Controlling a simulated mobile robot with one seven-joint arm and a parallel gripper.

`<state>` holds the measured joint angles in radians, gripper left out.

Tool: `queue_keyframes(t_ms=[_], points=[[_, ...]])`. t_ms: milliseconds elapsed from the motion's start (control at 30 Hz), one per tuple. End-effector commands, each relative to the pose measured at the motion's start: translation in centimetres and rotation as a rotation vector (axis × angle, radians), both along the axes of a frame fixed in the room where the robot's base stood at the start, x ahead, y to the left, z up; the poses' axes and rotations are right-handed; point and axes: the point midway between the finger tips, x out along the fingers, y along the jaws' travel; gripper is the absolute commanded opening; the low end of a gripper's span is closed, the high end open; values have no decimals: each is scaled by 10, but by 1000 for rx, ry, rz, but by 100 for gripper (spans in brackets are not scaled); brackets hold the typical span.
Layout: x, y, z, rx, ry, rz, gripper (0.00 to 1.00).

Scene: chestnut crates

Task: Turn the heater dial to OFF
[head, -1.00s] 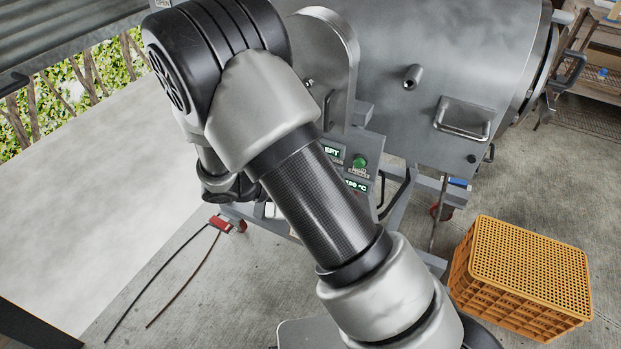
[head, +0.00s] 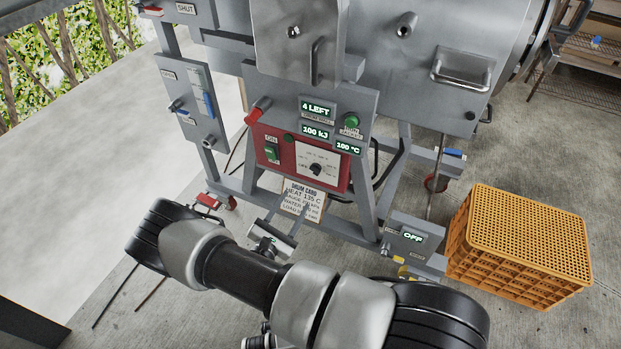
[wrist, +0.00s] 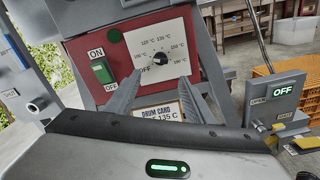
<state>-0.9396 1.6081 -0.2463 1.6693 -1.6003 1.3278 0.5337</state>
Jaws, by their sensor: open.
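The heater dial (head: 316,169) is a small black knob on a white scale plate in the red panel (head: 259,148). In the wrist view the dial (wrist: 160,59) shows between my fingers, with temperature marks around it and OFF at its lower left. Its pointer is too small to read surely. My gripper (head: 290,207) is open and empty, below and in front of the panel. In the wrist view my gripper (wrist: 170,72) points at the dial, its fingers apart on either side and not visibly touching it.
A green switch (wrist: 102,71) marked ON and OFF sits left of the dial. The drum card (head: 303,199) hangs below the panel. A box showing OFF (head: 413,237) stands at lower right, near an orange crate (head: 520,247). A red handle (head: 258,110) juts out at the panel's upper left.

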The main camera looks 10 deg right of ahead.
Motion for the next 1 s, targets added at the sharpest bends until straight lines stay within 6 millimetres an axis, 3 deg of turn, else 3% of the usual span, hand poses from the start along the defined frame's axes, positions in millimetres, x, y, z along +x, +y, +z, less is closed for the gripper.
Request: queue_keyframes(t_ms=[500, 700, 1000], points=[[85, -63, -1, 0, 0, -4, 48], [99, -73, -1, 0, 1, -2, 48], [101, -74, 0, 0, 1, -2, 48]])
